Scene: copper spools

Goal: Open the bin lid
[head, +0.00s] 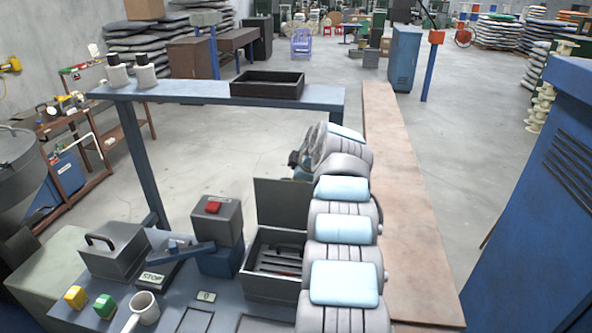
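A grey metal bin (112,252) with a black arched handle (101,241) on its lid stands at the left of the blue-grey workbench. Its lid looks closed. To its right, a dark open box (270,290) holds slotted dark items, and a flat panel (283,204) stands upright at its back edge. My arm stretches forward over the right side of the bench. My gripper (296,161) is small and dark at the arm's far end, beyond the upright panel and well away from the handled bin. My wrist partly hides it, and its fingers are not clear.
A raised shelf (200,93) carries a black tray (267,86). A blue cabinet (535,210) stands right.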

